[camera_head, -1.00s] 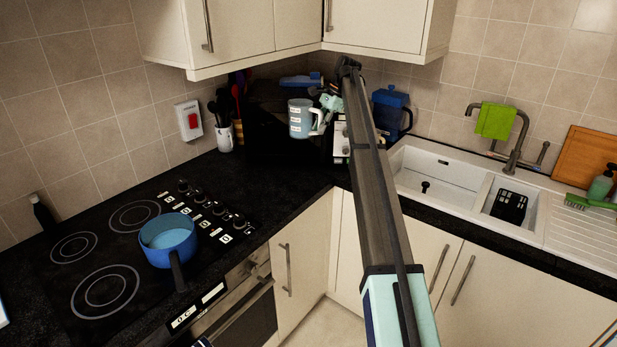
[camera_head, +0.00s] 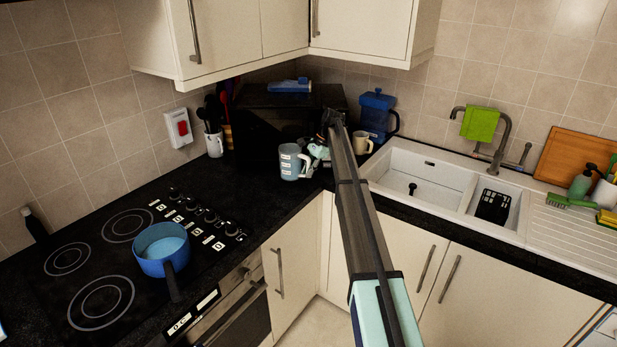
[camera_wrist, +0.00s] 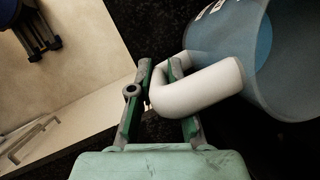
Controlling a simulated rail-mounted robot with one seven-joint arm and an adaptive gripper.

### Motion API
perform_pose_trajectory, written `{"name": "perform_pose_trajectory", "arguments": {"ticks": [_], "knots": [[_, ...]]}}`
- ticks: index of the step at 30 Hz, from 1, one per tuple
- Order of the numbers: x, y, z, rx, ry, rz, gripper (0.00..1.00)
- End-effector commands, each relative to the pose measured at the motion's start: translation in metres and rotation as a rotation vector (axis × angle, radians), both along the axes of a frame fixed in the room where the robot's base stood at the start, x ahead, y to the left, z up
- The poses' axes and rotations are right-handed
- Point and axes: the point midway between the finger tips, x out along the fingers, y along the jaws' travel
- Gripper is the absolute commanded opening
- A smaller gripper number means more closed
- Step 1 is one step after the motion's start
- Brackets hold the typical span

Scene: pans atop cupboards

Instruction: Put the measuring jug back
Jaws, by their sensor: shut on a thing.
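The measuring jug (camera_head: 291,163) is pale blue and see-through with white label marks and a white handle. It is upright at the back corner of the black worktop, in front of the dark microwave. Whether its base touches the worktop I cannot tell. My gripper (camera_head: 319,153) is on the right side of the jug, at its handle. In the wrist view my gripper (camera_wrist: 160,75) is shut on the white handle (camera_wrist: 198,90), and the jug's body (camera_wrist: 235,60) is at the upper right.
The microwave (camera_head: 262,122) carries a blue item (camera_head: 290,86). A cream mug (camera_head: 362,143) and blue lidded pitcher (camera_head: 376,115) stand to the right, near the white sink (camera_head: 400,165). A utensil pot (camera_head: 214,144) is left. A blue pan (camera_head: 162,249) sits on the hob. Worktop between is clear.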

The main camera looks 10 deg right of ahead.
Motion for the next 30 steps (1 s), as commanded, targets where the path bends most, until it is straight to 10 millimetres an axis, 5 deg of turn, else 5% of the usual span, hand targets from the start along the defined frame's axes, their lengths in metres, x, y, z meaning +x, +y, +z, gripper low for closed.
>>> {"name": "perform_pose_trajectory", "arguments": {"ticks": [7, 18, 19, 21, 30], "knots": [[0.000, 0.000, -0.030, 0.001, 0.002, 0.000, 0.00], [0.000, 0.000, -0.035, 0.001, 0.000, 0.000, 0.00], [0.000, 0.000, -0.036, 0.000, 0.001, -0.001, 0.20], [0.000, 0.000, -0.035, 0.000, 0.001, -0.001, 0.42], [0.000, 0.000, -0.035, 0.000, 0.001, -0.001, 0.42]]}}
